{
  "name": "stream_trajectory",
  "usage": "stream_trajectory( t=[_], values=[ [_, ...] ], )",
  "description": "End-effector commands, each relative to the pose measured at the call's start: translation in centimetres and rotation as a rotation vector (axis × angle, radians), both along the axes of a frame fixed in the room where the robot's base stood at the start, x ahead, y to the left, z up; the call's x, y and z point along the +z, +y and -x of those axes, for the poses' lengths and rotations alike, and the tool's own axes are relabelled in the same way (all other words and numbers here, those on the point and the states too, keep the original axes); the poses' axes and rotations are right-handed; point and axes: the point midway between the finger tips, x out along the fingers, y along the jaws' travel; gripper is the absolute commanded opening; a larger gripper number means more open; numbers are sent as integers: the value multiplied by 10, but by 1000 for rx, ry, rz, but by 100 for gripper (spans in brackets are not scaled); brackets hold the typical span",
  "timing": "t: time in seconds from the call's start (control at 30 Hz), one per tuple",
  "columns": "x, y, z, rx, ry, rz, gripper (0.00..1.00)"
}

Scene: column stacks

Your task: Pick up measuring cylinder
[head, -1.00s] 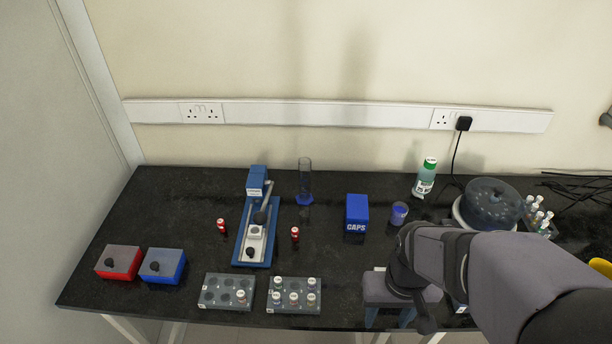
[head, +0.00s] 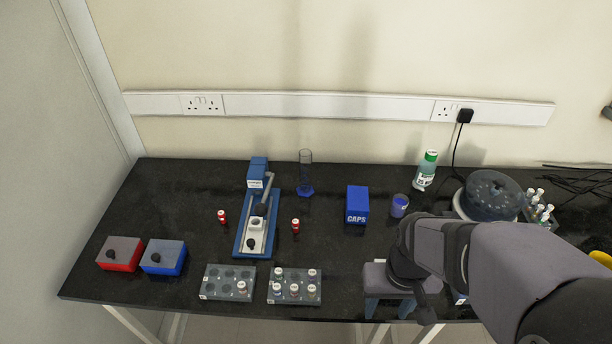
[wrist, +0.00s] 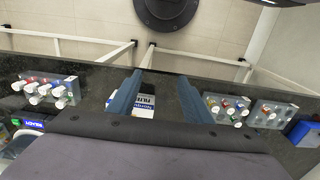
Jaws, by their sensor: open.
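The measuring cylinder (head: 306,175) is a tall clear tube on a blue base. It stands upright at the back of the black bench in the head view, between the blue-based press and the blue CAPS box. It does not show in the wrist view. My gripper (head: 388,305) is at the front edge of the bench, to the right of and nearer than the cylinder, well apart from it. In the wrist view my gripper (wrist: 158,95) shows two blue-grey fingers spread apart. A white and blue labelled box (wrist: 132,103) shows between and below them; I see no contact.
A blue-based press (head: 258,225) stands left of the cylinder, with small red-capped vials either side. The CAPS box (head: 357,205), a blue cup (head: 399,206), a green-capped bottle (head: 426,170) and a centrifuge (head: 490,195) stand right. Vial racks (head: 295,286) lie along the front edge.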

Motion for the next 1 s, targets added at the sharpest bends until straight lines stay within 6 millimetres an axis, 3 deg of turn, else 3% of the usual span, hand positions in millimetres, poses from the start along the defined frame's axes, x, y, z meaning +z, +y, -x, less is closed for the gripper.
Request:
stream_trajectory(
  t=[0.47,0.8,1.0],
  values=[
    [5,0,-1,0,-2,0,49],
    [51,0,-1,0,-6,0,49],
    [37,8,-45,24,-115,-8,49]
  ],
)
